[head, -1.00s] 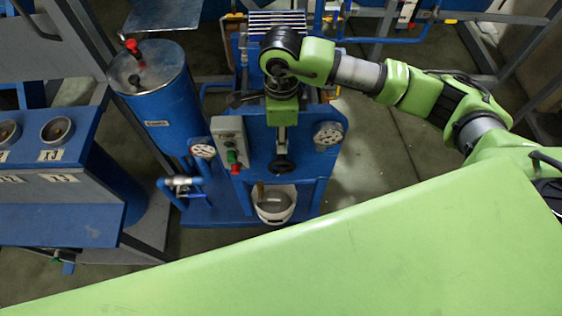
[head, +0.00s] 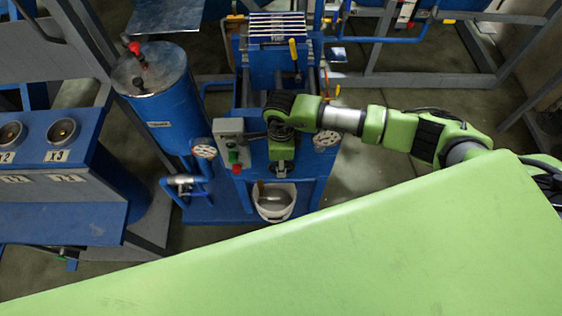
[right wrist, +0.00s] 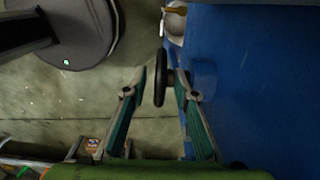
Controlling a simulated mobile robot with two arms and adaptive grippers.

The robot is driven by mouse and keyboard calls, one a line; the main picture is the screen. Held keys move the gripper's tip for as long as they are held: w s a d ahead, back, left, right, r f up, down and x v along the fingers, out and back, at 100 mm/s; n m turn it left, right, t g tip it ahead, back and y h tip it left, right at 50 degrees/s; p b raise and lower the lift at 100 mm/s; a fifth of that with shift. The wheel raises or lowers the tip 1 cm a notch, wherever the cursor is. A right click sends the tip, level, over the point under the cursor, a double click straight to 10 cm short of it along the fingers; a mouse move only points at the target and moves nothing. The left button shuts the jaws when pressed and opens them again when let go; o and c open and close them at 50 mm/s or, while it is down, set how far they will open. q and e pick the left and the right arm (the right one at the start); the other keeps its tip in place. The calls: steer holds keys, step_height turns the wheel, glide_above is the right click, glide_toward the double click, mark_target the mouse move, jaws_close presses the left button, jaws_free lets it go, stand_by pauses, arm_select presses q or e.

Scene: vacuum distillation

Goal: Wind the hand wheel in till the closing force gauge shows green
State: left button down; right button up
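The black hand wheel (right wrist: 160,86) shows edge-on in the right wrist view, on a short hub at the blue machine's wall. My right gripper (right wrist: 161,80) is open, with one finger on each side of the wheel near its tips. I cannot tell whether either finger touches it. In the head view my right gripper (head: 281,160) points down at the front of the blue press and hides most of the wheel. Two round pale gauges, a left one (head: 204,152) and a right one (head: 326,140), flank the press; their readings are too small to tell. My left gripper is not in view.
A grey control box (head: 231,140) with green and red buttons sits left of the gripper. A white bucket (head: 274,203) stands below it. A blue cylinder (head: 155,95) and a blue bench with labelled cups (head: 62,131) stand at the left.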

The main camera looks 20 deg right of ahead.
jaws_close()
steer(key=shift+d+f+b, duration=0.15)
steer(key=shift+f+b, duration=0.05)
steer(key=shift+b, duration=0.15)
steer(key=shift+s+d+f+y+b, duration=0.1)
steer(key=shift+d+f+y+b, duration=0.05)
steer(key=shift+y+b, duration=0.7)
steer(key=shift+t+y+b, duration=0.35)
steer(key=shift+t+b, duration=0.05)
steer(key=shift+b, duration=0.2)
steer(key=shift+r, duration=0.35)
